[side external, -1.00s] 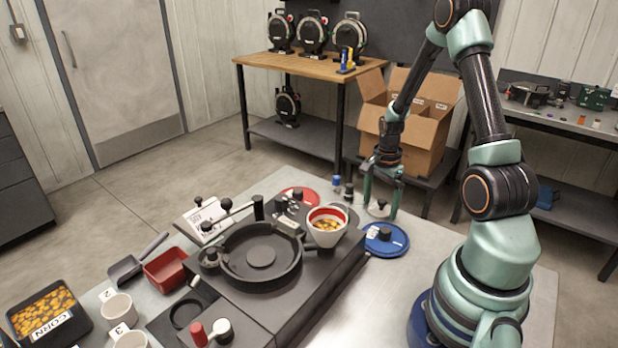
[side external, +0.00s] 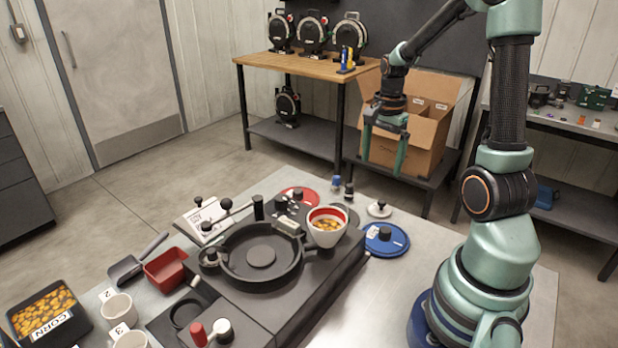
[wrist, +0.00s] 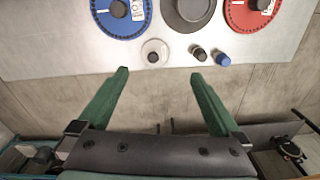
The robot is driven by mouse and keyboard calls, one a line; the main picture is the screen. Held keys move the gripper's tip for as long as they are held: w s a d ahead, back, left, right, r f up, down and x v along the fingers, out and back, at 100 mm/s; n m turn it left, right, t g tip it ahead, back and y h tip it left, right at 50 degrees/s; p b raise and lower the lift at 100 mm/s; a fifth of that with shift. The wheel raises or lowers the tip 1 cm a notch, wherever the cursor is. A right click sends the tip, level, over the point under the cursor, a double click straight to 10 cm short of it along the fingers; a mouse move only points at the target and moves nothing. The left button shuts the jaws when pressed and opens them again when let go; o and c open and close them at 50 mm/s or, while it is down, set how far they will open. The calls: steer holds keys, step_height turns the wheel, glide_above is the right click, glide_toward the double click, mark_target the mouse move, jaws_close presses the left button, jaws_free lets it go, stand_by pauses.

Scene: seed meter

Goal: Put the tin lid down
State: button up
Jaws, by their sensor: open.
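The tin lid (side external: 379,209), a small pale disc with a dark knob, lies flat on the metal table near its back edge. In the wrist view the tin lid (wrist: 155,53) lies beyond the fingertips, knob up, with nothing touching it. My gripper (side external: 384,162) is open and empty, well above the table near its back edge. In the wrist view my gripper (wrist: 159,73) shows its two green fingers spread wide with nothing between them.
A blue seed plate (side external: 400,240) lies just in front of the lid. Small dark and blue-capped pieces (side external: 337,183) stand to its left. The seed meter (side external: 285,290) and white-red hopper cup (side external: 322,238) are further left. An open cardboard box (side external: 440,120) stands behind the table.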

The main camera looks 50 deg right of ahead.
steer(key=a+r+n+t, duration=0.2)
steer(key=a+r+n, duration=0.3)
steer(key=a+n, duration=0.5)
steer(key=a+r+n+t, duration=0.3)
steer(key=a+r+n, duration=0.3)
steer(key=a+n, duration=0.3)
steer(key=a, duration=0.4)
steer(key=shift+a+r+n, duration=0.15)
steer(key=shift+n, duration=0.25)
